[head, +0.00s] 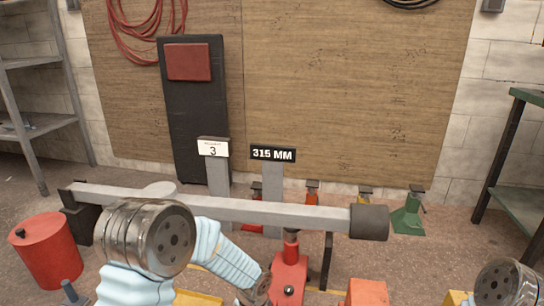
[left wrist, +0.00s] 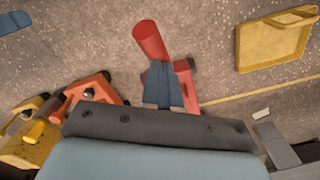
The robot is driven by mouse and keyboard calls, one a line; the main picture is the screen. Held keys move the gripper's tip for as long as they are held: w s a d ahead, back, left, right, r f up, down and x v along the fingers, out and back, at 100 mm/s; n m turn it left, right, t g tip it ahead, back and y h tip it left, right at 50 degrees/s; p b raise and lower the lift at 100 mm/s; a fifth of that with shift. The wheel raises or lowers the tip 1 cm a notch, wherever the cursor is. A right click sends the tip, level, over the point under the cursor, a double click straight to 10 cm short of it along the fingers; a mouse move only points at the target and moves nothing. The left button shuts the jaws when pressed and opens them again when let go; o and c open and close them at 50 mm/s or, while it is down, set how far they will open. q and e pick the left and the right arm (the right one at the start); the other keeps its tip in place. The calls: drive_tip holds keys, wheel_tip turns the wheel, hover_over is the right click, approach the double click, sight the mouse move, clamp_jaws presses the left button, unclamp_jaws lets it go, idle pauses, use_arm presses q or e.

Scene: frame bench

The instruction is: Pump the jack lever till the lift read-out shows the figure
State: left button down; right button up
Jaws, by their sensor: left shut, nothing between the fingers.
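The red jack (head: 290,272) stands on the floor under a long grey beam (head: 255,210). A dark sign on a grey post, the lift read-out (head: 272,154), shows "315 MM". A white card (head: 213,148) left of it shows a 3; its smaller line is too small to read. My left gripper (head: 262,292) is low, just left of the jack. In the left wrist view its fingers (left wrist: 162,85) are shut and empty, close to a red cylindrical handle (left wrist: 150,40). I cannot tell whether they touch it. My right gripper is outside the views.
A red drum (head: 47,250) stands at the left. Orange, yellow and green stands (head: 408,215) line the back wall. A yellow tray-like frame (left wrist: 275,40) lies on the floor. A metal shelf is at far left and a green-topped bench at far right.

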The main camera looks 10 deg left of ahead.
use_arm(q)
drive_tip(key=shift+r+p, duration=1.9)
drive_tip(key=shift+r, duration=0.7)
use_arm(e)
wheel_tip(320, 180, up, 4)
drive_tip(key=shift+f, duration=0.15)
use_arm(q)
drive_tip(key=shift+f, duration=0.1)
